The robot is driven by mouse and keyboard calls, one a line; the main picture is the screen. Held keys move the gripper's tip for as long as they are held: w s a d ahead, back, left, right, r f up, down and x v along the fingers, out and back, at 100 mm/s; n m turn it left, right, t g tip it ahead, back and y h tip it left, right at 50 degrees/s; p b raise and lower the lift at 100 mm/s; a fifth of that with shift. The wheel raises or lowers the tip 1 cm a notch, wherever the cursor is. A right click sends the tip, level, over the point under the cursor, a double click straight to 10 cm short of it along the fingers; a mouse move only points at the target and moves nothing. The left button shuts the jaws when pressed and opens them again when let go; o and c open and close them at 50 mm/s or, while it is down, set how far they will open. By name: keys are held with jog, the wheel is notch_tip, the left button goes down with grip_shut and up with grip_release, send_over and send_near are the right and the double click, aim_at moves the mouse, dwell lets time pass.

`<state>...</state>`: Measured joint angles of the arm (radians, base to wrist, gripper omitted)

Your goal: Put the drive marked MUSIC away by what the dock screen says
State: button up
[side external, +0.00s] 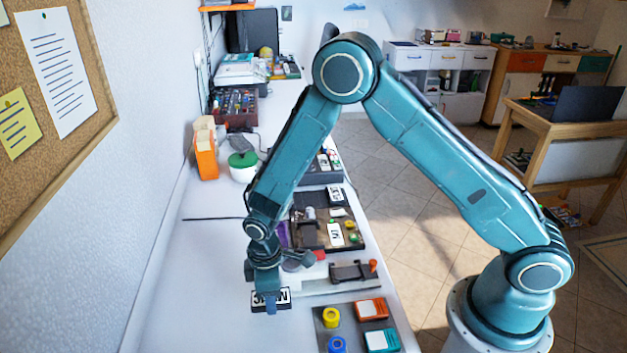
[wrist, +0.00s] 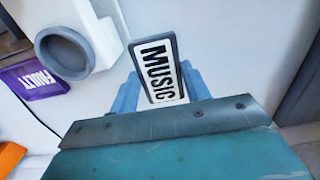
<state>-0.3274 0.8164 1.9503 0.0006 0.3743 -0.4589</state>
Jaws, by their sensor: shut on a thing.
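The drive marked MUSIC (wrist: 158,70) is dark grey with a white label, and it sits between the blue fingers of my gripper (wrist: 160,92) in the wrist view. In the side view my gripper (side external: 271,304) is shut on this drive (side external: 258,299), over the white table's left part. The drive's label is only partly readable there. A purple thing marked FAULTY (wrist: 35,80) lies at the left of the wrist view, apart from the drive. No readable dock screen shows in either view.
A dark tray (side external: 320,340) at the front holds an orange drive (side external: 371,309), a teal drive (side external: 382,340) and yellow and blue round pieces. Another dark tray (side external: 347,203) with small items stands farther back. The white table (side external: 200,290) is clear left of my gripper.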

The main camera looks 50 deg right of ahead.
jog(key=shift+f, duration=0.25)
jog(key=shift+f, duration=1.85)
jog(key=shift+f, duration=0.15)
jog(key=o, duration=1.1)
notch_tip(320, 180, up, 12)
jog(key=shift+f, duration=0.2)
jog(key=shift+r, duration=0.35)
